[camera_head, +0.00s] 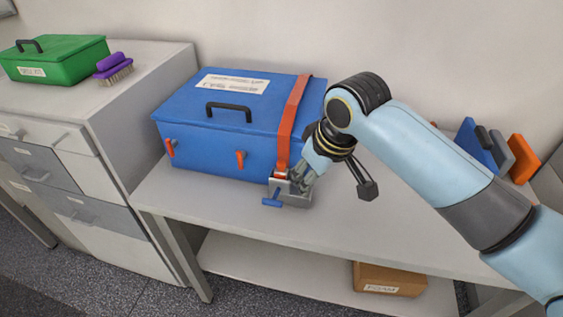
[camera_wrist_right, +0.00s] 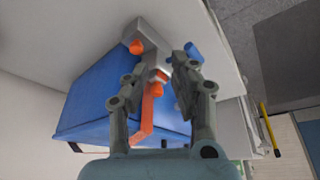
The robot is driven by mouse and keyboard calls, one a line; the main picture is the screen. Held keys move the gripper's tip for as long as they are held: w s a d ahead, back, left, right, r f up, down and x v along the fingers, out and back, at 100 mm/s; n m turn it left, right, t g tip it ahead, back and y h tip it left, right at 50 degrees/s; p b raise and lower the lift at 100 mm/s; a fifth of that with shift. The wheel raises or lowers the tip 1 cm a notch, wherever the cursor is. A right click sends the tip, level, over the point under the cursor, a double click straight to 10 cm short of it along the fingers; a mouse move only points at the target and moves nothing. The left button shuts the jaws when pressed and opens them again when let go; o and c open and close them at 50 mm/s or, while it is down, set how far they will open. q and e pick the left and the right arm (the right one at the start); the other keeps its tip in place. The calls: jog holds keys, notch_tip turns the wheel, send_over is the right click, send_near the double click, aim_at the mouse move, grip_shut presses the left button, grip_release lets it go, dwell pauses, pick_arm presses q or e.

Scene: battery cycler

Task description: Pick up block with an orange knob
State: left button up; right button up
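A grey metal block (camera_head: 276,188) sits at the table's front edge by the blue box. In the head view it has a blue T-shaped handle (camera_head: 272,201) at its front, and my gripper hides part of it. In the right wrist view the grey block (camera_wrist_right: 152,36) carries an orange knob (camera_wrist_right: 136,47) on the left, and the blue handle (camera_wrist_right: 194,52) shows at right. My right gripper (camera_head: 302,180) is right at the block. In the wrist view its fingers (camera_wrist_right: 163,68) are apart, with grey metal visible between them; contact is unclear. My left gripper is not in view.
A blue box (camera_head: 205,147) with red latches and an orange strap (camera_head: 291,118) stands behind the block. The table (camera_head: 390,225) is clear in front. Blue, grey and orange pieces (camera_head: 524,160) stand at right. A cabinet at left holds a green box (camera_head: 60,68) and a purple brush (camera_head: 114,72).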

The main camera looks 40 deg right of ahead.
jog(key=p, duration=0.1)
send_near(283, 164)
jog(key=x, duration=0.2)
jog(key=shift+w+d+f, duration=0.1)
jog(key=shift+w+f, duration=0.05)
jog(key=shift+f, duration=0.1)
jog(key=x, duration=0.6)
jog(key=shift+f+p, duration=0.1)
jog(key=shift+p, duration=0.25)
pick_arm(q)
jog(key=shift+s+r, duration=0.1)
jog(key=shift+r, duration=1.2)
pick_arm(e)
jog(key=shift+t, duration=0.3)
grip_shut()
